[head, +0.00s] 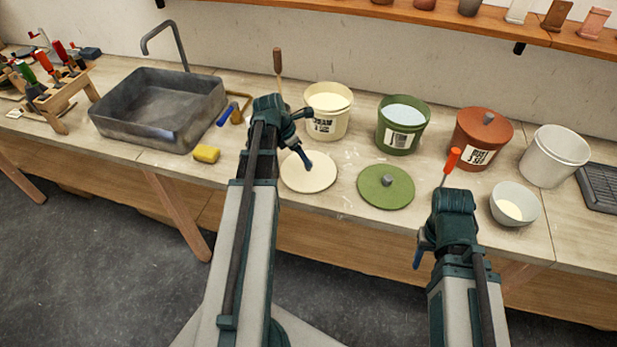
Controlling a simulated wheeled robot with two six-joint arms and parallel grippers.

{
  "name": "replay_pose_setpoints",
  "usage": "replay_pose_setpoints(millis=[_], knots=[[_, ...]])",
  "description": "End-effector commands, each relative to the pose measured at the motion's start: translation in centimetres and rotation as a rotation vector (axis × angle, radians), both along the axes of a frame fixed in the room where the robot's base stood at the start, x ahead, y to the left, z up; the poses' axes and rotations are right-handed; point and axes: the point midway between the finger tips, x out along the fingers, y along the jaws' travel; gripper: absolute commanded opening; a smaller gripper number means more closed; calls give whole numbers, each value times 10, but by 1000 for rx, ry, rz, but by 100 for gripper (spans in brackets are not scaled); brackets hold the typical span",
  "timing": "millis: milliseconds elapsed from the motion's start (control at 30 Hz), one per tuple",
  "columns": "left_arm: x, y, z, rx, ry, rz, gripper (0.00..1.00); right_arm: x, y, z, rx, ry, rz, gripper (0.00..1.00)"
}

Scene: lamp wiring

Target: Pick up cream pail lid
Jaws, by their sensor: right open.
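The cream pail lid (309,176) lies flat on the bench in front of the open cream pail (329,117). My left gripper (308,138) is over the far part of the lid, its fingers spread apart with nothing seen between them. One fingertip is over the lid; I cannot tell whether it touches. The lid's knob is not seen. My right gripper (422,246) is open near the bench's front edge, right of the green lid (386,187), and partly hidden by its own wrist.
A green pail (402,124), a lidded red-brown pail (480,138) and a white pail (553,157) stand along the back. A bowl (514,204) and a red-handled tool (452,160) are near my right arm. A sink (160,109) and yellow sponge (206,154) are left.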

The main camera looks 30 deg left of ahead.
Motion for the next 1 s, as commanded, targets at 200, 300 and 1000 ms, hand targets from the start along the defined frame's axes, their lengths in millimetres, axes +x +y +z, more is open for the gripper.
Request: replay_pose_setpoints(millis=[200, 300, 1000], knots=[[1, -1, -3, 0, 0, 0, 71, 0, 0, -3, 0, 0, 0, 50], [3, -3, -9, 0, 0, -1, 71, 0, 0, -9, 0, 0, 0, 50], [19, -15, -48, 1, -1, -1, 62, 0, 0, -48, 0, 0, 0, 50]])
